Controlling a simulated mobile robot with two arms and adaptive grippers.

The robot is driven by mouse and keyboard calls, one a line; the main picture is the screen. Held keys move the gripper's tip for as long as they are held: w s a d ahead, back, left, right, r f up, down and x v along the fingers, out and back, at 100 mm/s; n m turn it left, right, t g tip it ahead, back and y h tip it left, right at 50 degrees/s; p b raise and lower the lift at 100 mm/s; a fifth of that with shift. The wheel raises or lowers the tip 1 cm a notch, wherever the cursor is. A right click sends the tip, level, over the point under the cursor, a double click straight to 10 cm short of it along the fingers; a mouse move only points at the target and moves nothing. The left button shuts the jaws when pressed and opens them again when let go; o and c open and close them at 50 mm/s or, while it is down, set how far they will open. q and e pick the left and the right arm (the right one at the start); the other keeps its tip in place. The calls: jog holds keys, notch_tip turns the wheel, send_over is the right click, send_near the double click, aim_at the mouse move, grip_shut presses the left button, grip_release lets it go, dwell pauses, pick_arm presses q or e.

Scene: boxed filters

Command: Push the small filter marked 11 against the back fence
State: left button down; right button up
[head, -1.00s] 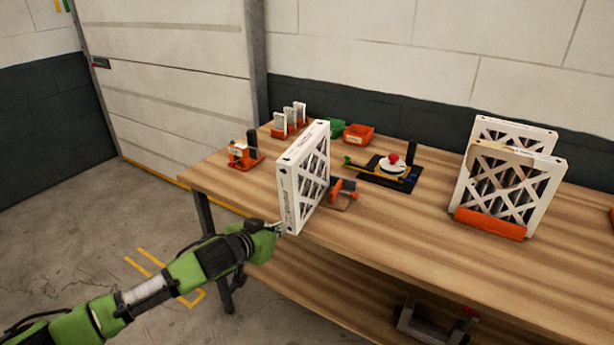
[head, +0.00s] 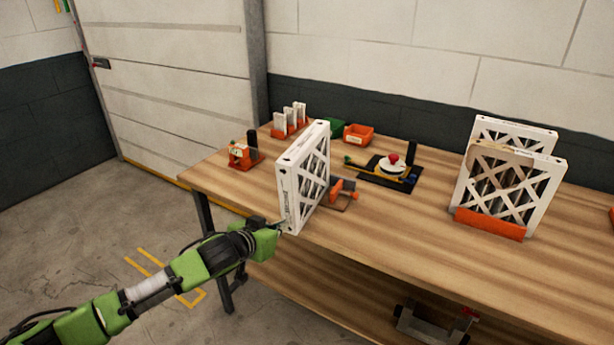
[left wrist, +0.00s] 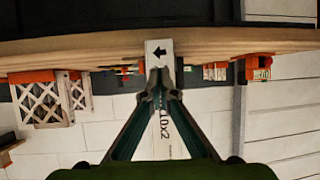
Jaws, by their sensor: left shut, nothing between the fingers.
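A white boxed filter (head: 306,178) with a cross-braced face stands upright near the table's front edge, narrow side towards me. No number 11 is legible on it. My left gripper (head: 281,228) is shut and empty at the low front end of this filter. In the left wrist view, which is upside down, the closed fingertips (left wrist: 160,80) are at the filter's narrow side (left wrist: 159,50), which bears a black arrow; contact is unclear. An orange piece (head: 343,190) shows beside the filter's right face; I cannot tell whether it is the back fence. My right gripper is out of view.
The wooden table (head: 420,255) is clear at front centre. Two larger filters (head: 508,190) stand at right behind an orange holder (head: 490,224). A black mat with a round device (head: 392,168), an orange bin (head: 358,135) and an orange stand (head: 243,156) are further back.

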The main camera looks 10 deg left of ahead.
aim_at(287, 199)
pick_arm(q)
jog(key=shift+w+d, duration=0.2)
jog(key=shift+w, duration=0.5)
jog(key=shift+w+d, duration=0.15)
jog(key=shift+w, duration=0.5)
jog(key=shift+s, duration=0.1)
jog(key=shift+s+a+p, duration=0.3)
jog(key=shift+s+p, duration=0.25)
jog(key=shift+s, duration=0.35)
jog(key=shift+r, duration=0.1)
notch_tip(287, 199, up, 8)
jog(key=p, duration=0.8)
